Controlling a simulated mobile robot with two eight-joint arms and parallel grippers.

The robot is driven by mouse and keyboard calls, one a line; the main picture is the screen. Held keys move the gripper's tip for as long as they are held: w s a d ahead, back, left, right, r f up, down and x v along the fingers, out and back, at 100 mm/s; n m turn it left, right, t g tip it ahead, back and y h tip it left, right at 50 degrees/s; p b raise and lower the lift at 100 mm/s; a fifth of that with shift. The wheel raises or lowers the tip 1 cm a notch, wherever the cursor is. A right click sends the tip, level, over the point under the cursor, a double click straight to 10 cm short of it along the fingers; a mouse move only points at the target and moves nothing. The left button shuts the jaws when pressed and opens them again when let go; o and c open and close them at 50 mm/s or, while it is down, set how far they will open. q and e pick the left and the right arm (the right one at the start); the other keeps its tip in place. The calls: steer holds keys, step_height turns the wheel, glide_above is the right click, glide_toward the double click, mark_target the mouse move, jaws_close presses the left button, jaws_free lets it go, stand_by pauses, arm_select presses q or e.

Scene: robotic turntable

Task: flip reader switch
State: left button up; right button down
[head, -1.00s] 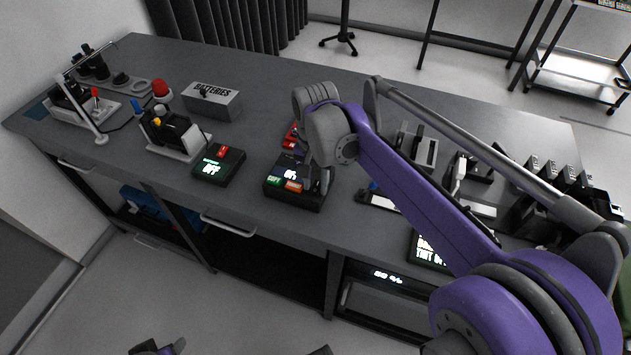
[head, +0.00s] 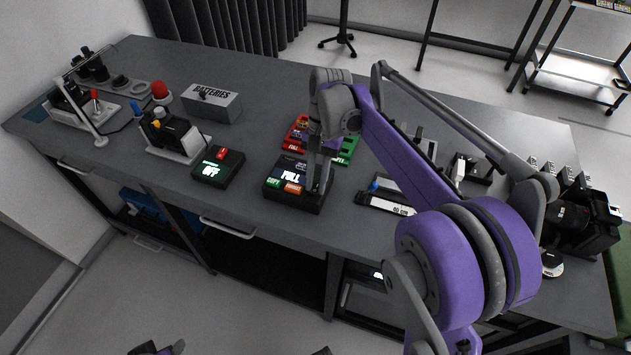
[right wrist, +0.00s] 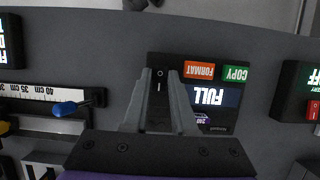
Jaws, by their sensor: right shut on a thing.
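The reader (head: 283,197) is a black box on the bench. Its screen reads "FULL", above a green COPY button and an orange FORMAT button. It shows upside down in the right wrist view (right wrist: 217,117). Its switch (right wrist: 158,89) is a small dark piece with white marks beside the buttons. My right gripper (head: 318,190) points down at the reader's right side. In the right wrist view its fingers (right wrist: 159,76) stand on both sides of the switch, shut on it. The fingers hide part of the switch, so I cannot tell its position.
A black box reading "OFF" (head: 217,168) stands left of the reader. Red (head: 299,128) and green (head: 349,148) trays lie behind it. A ruler device (right wrist: 45,96) with a blue knob is beside it. A BATTERIES box (head: 212,102) stands further back.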

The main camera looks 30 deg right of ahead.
stand_by(0.3)
steer(key=c, duration=1)
jaws_free()
steer(key=shift+r, duration=0.1)
steer(key=p+v, duration=0.1)
steer(key=v, duration=0.9)
steer(key=shift+w+d+r, duration=0.2)
steer(key=shift+r, duration=0.05)
steer(key=s+a+f+n+t+h+p, duration=0.1)
steer(key=s+a+f+n+t, duration=0.3)
steer(key=s, duration=0.5)
steer(key=s+a+f+n+t+h+p, duration=0.2)
steer(key=s+a+f+n+t+p, duration=0.2)
steer(key=s, duration=0.5)
step_height(320, 180, down, 3)
steer(key=shift+a+r+n, duration=0.15)
steer(key=shift+a+n, duration=0.7)
steer(key=shift+n, duration=0.15)
